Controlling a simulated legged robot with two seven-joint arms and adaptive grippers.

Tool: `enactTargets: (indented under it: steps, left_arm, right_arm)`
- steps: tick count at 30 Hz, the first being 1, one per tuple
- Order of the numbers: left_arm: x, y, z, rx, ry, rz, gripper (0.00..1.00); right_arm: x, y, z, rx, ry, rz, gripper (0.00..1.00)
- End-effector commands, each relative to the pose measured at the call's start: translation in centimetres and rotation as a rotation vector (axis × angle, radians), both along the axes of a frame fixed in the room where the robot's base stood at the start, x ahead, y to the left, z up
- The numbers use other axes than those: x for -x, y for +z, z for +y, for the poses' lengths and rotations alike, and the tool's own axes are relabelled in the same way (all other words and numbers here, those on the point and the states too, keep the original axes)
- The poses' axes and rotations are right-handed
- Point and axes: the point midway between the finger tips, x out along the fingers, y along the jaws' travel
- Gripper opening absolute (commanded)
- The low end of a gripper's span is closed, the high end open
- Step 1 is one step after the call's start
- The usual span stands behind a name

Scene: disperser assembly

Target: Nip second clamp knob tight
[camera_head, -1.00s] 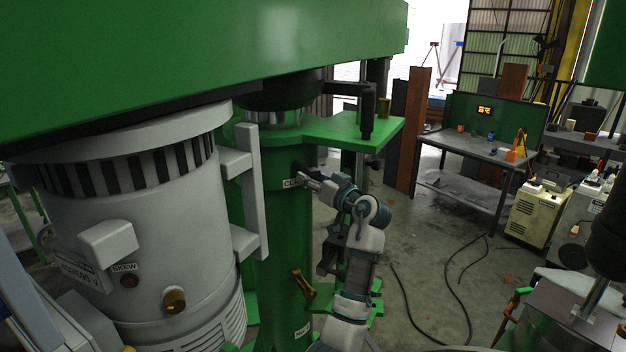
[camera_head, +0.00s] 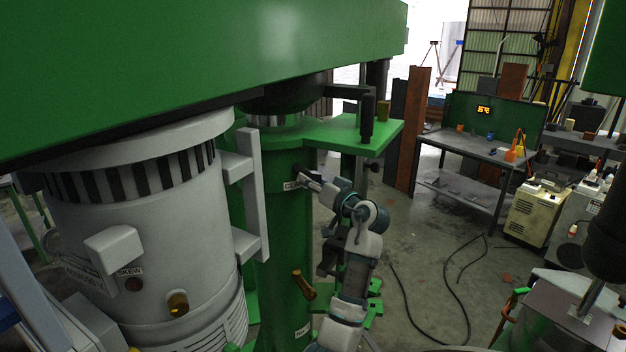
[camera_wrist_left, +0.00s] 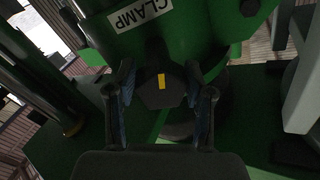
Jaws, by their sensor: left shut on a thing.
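The clamp knob (camera_wrist_left: 150,98) is dark and faceted with a yellow mark on its face. It sits on the green column (camera_head: 281,235) beside a white CLAMP label (camera_wrist_left: 139,14), which also shows in the head view (camera_head: 291,185). My left gripper (camera_head: 308,179) reaches the column from the right. In the left wrist view its two fingers (camera_wrist_left: 161,88) lie on either side of the knob, shut on it. In the head view the gripper largely hides the knob. My right gripper is not in view.
A grey motor housing (camera_head: 150,225) stands left of the column. A brass-coloured handle (camera_head: 303,284) sticks out lower on the column. A green plate (camera_head: 350,132) and a dark lever (camera_head: 367,115) are above my arm. A workbench (camera_head: 475,150) stands farther right, with open floor and cables between.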

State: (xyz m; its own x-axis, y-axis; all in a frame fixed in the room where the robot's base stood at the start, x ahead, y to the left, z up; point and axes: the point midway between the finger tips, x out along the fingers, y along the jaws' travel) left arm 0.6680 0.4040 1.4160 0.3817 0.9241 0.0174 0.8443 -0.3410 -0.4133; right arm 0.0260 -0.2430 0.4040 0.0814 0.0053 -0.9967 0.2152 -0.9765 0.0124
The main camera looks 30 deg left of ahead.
Motion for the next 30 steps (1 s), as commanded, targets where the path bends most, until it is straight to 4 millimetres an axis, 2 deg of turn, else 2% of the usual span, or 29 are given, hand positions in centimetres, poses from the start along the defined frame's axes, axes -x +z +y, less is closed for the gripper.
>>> enactTargets:
  steps: [1, 20, 30]
  left_arm:
    - [0.0, 0.3, 0.1, -0.02, 0.001, 0.036, 0.18]
    - [0.1, 0.5, 0.1, -0.295, -0.001, 0.564, 0.17]
    - [0.2, 0.6, 0.1, -0.445, 0.0, 0.851, 0.17]
  right_arm:
    - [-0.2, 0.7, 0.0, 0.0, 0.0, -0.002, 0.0]
    - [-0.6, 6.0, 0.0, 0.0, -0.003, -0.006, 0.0]
    - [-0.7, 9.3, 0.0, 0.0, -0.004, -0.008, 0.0]
